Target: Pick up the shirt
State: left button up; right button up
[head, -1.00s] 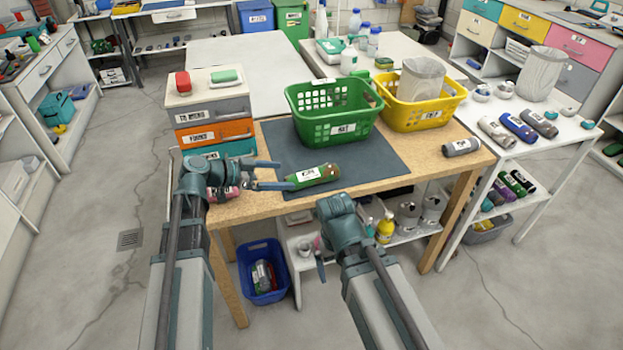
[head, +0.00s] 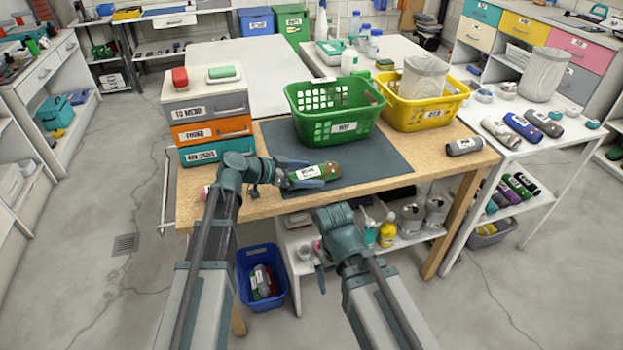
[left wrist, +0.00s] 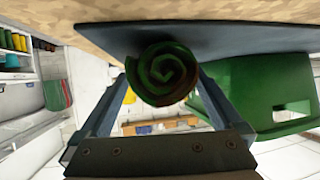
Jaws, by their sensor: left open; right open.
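The rolled green and brown shirt (head: 325,170) with a white label lies on the dark mat (head: 380,165), in front of the green basket. My left gripper (head: 302,173) is open at the shirt's left end, with one finger on each side of the roll. In the left wrist view the shirt's spiral end (left wrist: 163,74) sits between the two open fingers (left wrist: 165,95). I cannot tell whether the fingers touch it. My right gripper (head: 320,268) is open and empty, low in front of the table.
The green basket (head: 340,127) and yellow basket (head: 430,117) stand on the table behind the shirt. A drawer stack (head: 212,130) stands at left. A grey roll (head: 464,146) lies at the table's right end. A blue bin (head: 262,290) is below.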

pick_arm(q)
jog(key=shift+x, duration=0.85)
jog(key=c, duration=1.4)
jog(key=shift+r, duration=0.1)
